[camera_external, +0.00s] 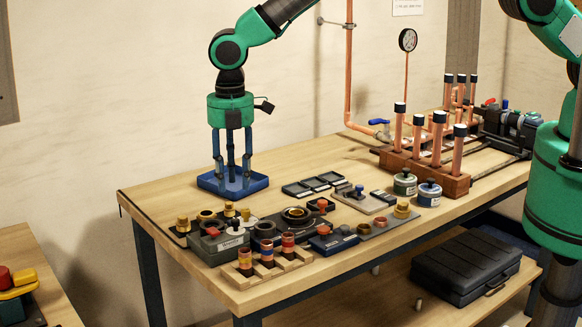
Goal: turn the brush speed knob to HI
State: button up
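My gripper (233,178) points straight down over a shallow blue tray (260,184) at the back left of the bench. A grey box (205,250) with a red knob (213,232) and a pale label stands in front of the tray, near the left front of the bench. I cannot read the label, so I cannot tell whether this is the brush speed knob or where it is set. My gripper is behind this box and apart from it.
A wooden rack (262,272) with banded cylinders stands at the front edge. Round brush-like fittings (295,215) crowd the middle. Two small jars (404,183) and a copper manifold (425,165) stand to the right. A black case (455,268) lies on the lower shelf.

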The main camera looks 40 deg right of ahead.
aim_at(235, 219)
notch_tip(235, 219, down, 10)
jog(key=shift+r+p, duration=0.25)
jog(key=shift+p, duration=0.5)
grip_shut()
